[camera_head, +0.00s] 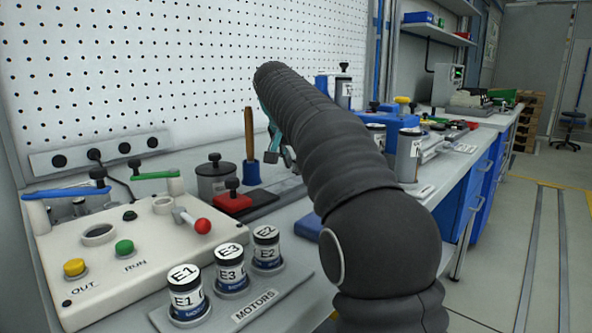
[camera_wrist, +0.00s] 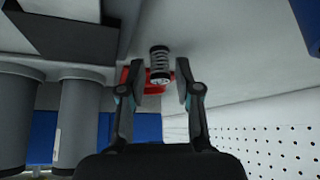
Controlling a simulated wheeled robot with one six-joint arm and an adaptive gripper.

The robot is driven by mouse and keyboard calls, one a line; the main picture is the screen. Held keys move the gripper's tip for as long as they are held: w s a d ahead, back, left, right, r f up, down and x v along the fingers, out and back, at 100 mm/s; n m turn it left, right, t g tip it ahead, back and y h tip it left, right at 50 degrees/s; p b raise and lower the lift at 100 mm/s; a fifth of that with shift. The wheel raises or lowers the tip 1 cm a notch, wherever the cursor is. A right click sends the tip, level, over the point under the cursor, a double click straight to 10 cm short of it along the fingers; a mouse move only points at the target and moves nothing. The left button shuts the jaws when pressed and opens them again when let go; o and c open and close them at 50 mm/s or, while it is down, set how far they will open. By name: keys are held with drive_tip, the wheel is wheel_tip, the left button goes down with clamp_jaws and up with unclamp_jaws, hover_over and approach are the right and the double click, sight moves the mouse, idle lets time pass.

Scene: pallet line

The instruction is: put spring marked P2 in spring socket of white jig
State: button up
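A dark coil spring with a pale end (camera_wrist: 159,64) shows in the wrist view, between my fingers. No P2 mark can be read on it. My gripper (camera_wrist: 160,68) is open, with a gap visible on both sides of the spring. In the head view my gripper (camera_head: 280,152) is mostly hidden behind my arm, over the bench. The spring cannot be made out there. I cannot identify a white jig with a spring socket for certain. A white box (camera_head: 140,262) with a round ring, buttons and a red-knobbed lever stands at the left.
Canisters E1 (camera_head: 187,300), E3 (camera_head: 231,273) and E2 (camera_head: 267,252) stand on a motors tray (camera_head: 290,287) in front. A red block (camera_head: 231,203) and a grey canister (camera_head: 214,182) are near the pegboard (camera_head: 150,70).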

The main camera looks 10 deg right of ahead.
drive_tip(key=shift+w+f, duration=0.1)
drive_tip(key=shift+f, duration=0.1)
clamp_jaws()
drive_tip(key=shift+r, duration=0.1)
wheel_tip(320, 180, up, 10)
drive_tip(key=p, duration=0.4)
